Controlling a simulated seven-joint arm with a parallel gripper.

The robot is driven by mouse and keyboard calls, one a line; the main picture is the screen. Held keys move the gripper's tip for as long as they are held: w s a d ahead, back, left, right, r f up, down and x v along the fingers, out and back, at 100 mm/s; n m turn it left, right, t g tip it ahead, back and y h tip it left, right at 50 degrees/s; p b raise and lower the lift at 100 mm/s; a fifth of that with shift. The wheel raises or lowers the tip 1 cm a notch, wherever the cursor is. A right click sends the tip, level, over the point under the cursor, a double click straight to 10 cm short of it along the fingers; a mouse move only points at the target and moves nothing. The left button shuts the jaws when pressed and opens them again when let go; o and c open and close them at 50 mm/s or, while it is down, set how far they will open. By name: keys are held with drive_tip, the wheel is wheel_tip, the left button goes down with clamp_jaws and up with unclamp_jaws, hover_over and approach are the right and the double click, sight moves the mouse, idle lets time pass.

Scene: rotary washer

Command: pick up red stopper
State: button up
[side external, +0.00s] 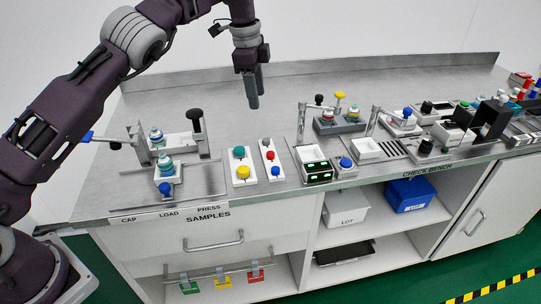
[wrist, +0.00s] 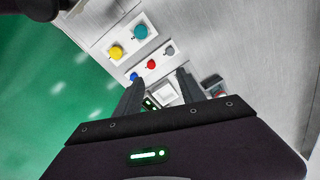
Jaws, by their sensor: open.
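The red stopper (side external: 270,155) sits in the middle of a narrow white holder (side external: 265,146), between a grey stopper (side external: 266,142) and a blue stopper (side external: 275,170). In the wrist view the red stopper (wrist: 151,64) shows just beyond the fingertips. My gripper (side external: 252,104) hangs in the air above and behind the holder, fingers pointing down, apart from everything. In the wrist view my gripper (wrist: 158,80) is open with nothing held between its fingers.
Left of the holder stands another white holder with a teal stopper (side external: 239,152) and a yellow stopper (side external: 243,172). A device with green displays (side external: 318,170) is close on the right. The press station (side external: 178,145) stands at left. The bench behind is clear.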

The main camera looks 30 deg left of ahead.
sight(271, 153)
drive_tip(key=d+f+m, duration=0.1)
drive_tip(key=f, duration=0.2)
drive_tip(key=d+f+m, duration=0.2)
drive_tip(key=f, duration=0.2)
drive_tip(key=d+f+m+g, duration=0.1)
drive_tip(key=f, duration=0.3)
drive_tip(key=shift+d+m+y, duration=0.2)
drive_tip(key=shift+m+y, duration=0.1)
wheel_tip(271, 153, down, 6)
drive_tip(key=shift+r, duration=0.1)
clamp_jaws()
